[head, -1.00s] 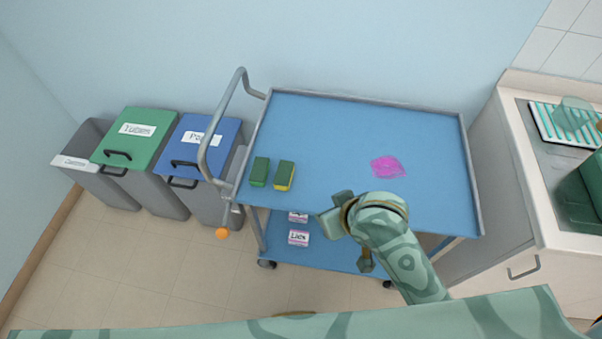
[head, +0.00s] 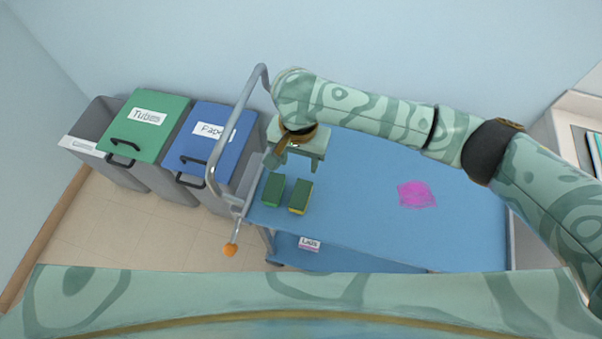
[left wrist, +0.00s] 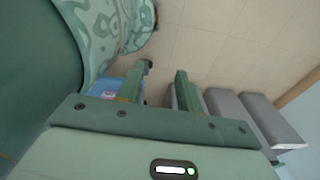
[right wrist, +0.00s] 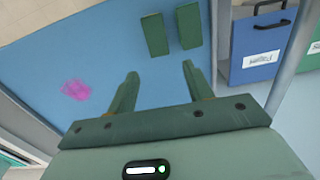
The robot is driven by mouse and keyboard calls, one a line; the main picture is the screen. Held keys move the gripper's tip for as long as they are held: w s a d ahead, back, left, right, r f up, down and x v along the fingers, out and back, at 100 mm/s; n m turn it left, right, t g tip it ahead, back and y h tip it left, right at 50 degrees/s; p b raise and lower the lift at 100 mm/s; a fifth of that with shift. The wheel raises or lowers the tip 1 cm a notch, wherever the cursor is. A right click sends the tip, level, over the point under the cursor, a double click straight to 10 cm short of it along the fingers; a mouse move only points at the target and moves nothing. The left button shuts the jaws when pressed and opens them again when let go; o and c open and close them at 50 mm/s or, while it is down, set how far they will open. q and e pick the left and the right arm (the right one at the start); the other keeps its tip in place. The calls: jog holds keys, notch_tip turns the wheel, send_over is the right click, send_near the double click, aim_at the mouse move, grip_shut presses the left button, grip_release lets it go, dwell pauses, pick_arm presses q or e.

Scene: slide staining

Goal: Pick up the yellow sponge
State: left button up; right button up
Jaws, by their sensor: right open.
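The yellow sponge (head: 300,197) has a dark green top and a yellow side, and lies on the blue cart top near its left end. A green sponge (head: 273,190) lies just left of it. My right gripper (head: 299,165) is open and empty, beyond the sponges in the head view. In the right wrist view its open fingers (right wrist: 160,70) point towards the yellow sponge (right wrist: 154,34) and the green sponge (right wrist: 189,27), apart from both. My left gripper (left wrist: 164,70) shows only in its wrist view, open and empty, with floor beyond it.
The cart (head: 370,240) has a grey rail handle (head: 238,130) at its left end. A pink stain (head: 417,194) marks its top. Bins with green (head: 141,125) and blue (head: 210,140) lids stand left. A labelled box (head: 309,243) sits on the lower shelf.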

jog(key=b, duration=0.4)
send_over(301, 194)
jog(key=f, duration=0.7)
jog(key=shift+s+a, duration=0.15)
jog(key=shift+a, duration=0.05)
jog(key=f+b, duration=0.1)
jog(key=w+f, duration=0.1)
jog(key=f, duration=0.1)
jog(key=shift+f+b, duration=0.15)
jog(key=shift+b, duration=0.2)
jog(key=shift+s+f, duration=0.2)
jog(key=shift+f, duration=0.05)
jog(key=f+b, duration=0.4)
jog(key=f, duration=0.1)
jog(key=shift+s+d+f, duration=0.1)
jog(key=shift+d+f, duration=0.05)
jog(key=shift+d, duration=0.05)
jog(key=shift+r, duration=0.2)
pick_arm(q)
jog(key=s+f, duration=0.5)
jog(key=f, duration=0.4)
jog(key=shift+f+g, duration=0.35)
jog(key=shift+g, duration=0.05)
pick_arm(e)
jog(key=c, duration=0.7)
